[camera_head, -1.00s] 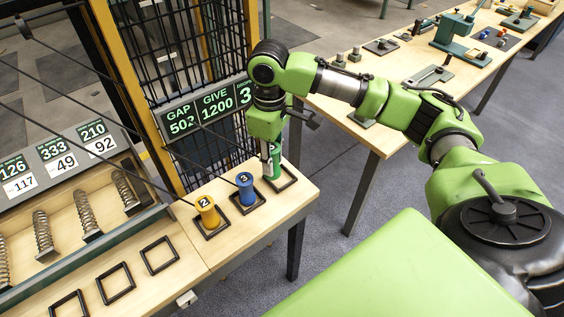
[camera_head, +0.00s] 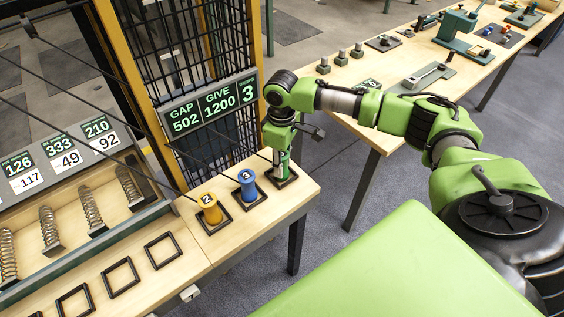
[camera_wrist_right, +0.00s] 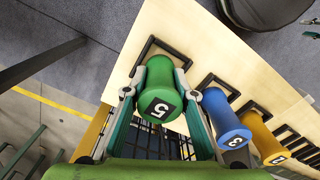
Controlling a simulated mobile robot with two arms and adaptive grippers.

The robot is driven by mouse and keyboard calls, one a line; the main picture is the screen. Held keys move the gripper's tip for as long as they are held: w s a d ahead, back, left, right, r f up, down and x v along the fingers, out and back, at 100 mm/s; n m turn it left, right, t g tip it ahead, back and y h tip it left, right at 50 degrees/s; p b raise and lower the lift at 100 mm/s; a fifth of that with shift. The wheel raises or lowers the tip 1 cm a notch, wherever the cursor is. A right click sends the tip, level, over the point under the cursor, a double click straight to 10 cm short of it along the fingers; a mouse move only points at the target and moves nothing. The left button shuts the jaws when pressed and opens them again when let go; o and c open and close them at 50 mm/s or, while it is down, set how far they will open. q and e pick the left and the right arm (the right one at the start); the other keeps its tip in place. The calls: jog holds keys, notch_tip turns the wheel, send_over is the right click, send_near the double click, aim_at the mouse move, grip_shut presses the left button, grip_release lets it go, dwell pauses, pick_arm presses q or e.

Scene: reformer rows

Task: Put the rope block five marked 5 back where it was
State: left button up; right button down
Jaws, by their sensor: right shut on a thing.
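The green rope block marked 5 (camera_head: 281,167) is upright in my right gripper (camera_head: 280,154). In the right wrist view the green block (camera_wrist_right: 160,84) shows its 5 label, with the right gripper's fingers (camera_wrist_right: 163,104) closed on both sides of it. Its foot is at the black square frame (camera_head: 294,180) at the right end of the row; this frame also shows in the wrist view (camera_wrist_right: 180,53). I cannot tell whether the block touches the table. My left gripper is not in view.
A blue block marked 3 (camera_head: 248,187) and a yellow block marked 2 (camera_head: 211,209) stand in neighbouring frames, the blue one close to the gripper. Empty frames (camera_head: 162,251) lie further left. A mesh panel with a sign (camera_head: 214,109) stands behind the row.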

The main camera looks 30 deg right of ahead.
jog(key=c, duration=1.7)
grip_release()
jog(key=shift+f, duration=0.15)
notch_tip(320, 180, up, 12)
jog(key=shift+r+b, duration=0.2)
jog(key=shift+b, duration=0.5)
